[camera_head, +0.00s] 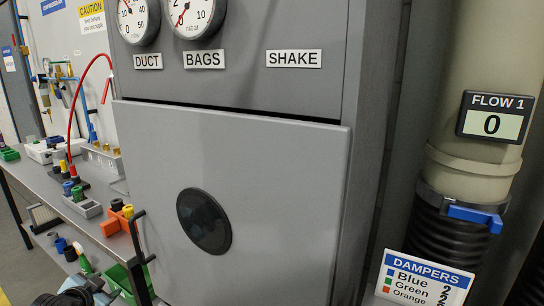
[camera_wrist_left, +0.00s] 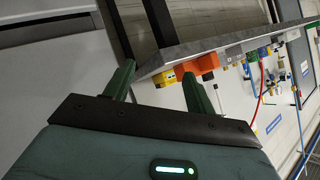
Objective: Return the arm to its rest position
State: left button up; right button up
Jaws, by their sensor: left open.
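My left gripper (camera_wrist_left: 157,78) shows in the left wrist view with its two dark green fingers apart and nothing between them. Beyond the fingers is the edge of the grey bench (camera_wrist_left: 205,42), with an orange block (camera_wrist_left: 197,67) and a yellow piece (camera_wrist_left: 165,78) at its end. I cannot tell the exact gap to them. In the head view, dark parts of my left arm seem to be low at the left, and the fingers are hard to make out there. My right gripper is in neither view.
A large grey cabinet (camera_head: 270,200) with a round dark port (camera_head: 204,221) fills the middle. The bench in the head view (camera_head: 42,185) carries small coloured parts, including the orange block (camera_head: 116,222). A pipe (camera_head: 480,100) and DAMPERS sign (camera_head: 424,280) stand at right.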

pick_arm(q)
jog(key=s+d+f+m+g+h, duration=0.1)
jog(key=s+d+f, duration=0.3)
jog(key=s+f, duration=0.45)
jog(key=s+d+f+g, duration=0.1)
jog(key=s+d+f, duration=0.2)
jog(key=s+f, duration=0.5)
jog(key=s+d+f+m+g+h, duration=0.15)
jog(key=s+d, duration=0.25)
jog(key=s, duration=0.6)
jog(key=s+d+f+n+h, duration=0.1)
jog(key=s+d+f, duration=0.25)
jog(key=s, duration=0.75)
jog(key=d+n, duration=0.5)
jog(key=d, duration=0.7)
jog(key=shift+w+r+t, duration=0.25)
jog(key=shift+w+t, duration=0.05)
jog(key=shift+t, duration=0.15)
jog(key=shift+d, duration=0.1)
